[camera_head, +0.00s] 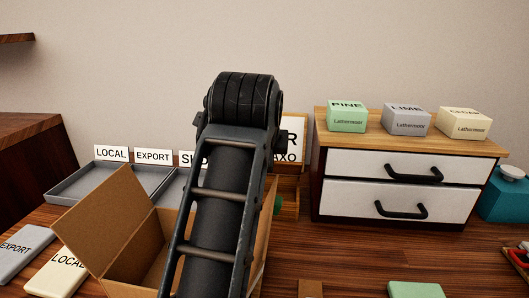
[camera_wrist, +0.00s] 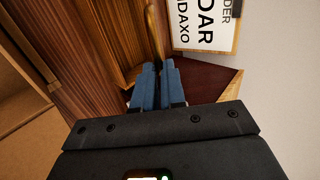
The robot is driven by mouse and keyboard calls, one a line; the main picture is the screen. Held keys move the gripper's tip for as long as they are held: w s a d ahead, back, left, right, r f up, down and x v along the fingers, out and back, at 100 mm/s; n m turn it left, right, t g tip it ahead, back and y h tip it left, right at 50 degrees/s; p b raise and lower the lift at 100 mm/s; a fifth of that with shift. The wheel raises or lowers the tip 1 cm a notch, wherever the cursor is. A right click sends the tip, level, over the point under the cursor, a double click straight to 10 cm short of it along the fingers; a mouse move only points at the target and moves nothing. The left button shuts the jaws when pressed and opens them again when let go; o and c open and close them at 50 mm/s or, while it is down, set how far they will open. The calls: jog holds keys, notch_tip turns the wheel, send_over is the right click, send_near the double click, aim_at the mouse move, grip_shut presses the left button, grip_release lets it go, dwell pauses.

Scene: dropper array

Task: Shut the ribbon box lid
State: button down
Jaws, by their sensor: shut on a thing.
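My gripper (camera_wrist: 157,70) shows in the wrist view with its two blue fingers close together, shut on a thin wooden edge (camera_wrist: 153,35) that looks like the ribbon box lid seen edge-on. A dark red surface (camera_wrist: 207,82) with a pale wooden rim lies just right of the fingers. In the head view my arm hides my gripper and most of this spot. Only a wooden part (camera_head: 290,200), perhaps of the ribbon box, shows right of the arm. How far the lid is tilted cannot be told.
An open cardboard box (camera_head: 103,228) stands left of my arm, its flap raised. A lettered sign (camera_wrist: 205,25) is close beyond the fingers. A drawer cabinet (camera_head: 345,163) bearing several soap boxes stands at right. A grey tray (camera_head: 75,183) lies at left. Bare table (camera_head: 350,250) shows before the cabinet.

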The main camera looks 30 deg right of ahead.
jog(key=shift+f, duration=0.2)
jog(key=c, duration=1.2)
grip_release()
jog(key=shift+r, duration=0.1)
jog(key=shift+p+v, duration=0.4)
jog(key=shift+v, duration=3.45)
jog(key=shift+c, duration=0.6)
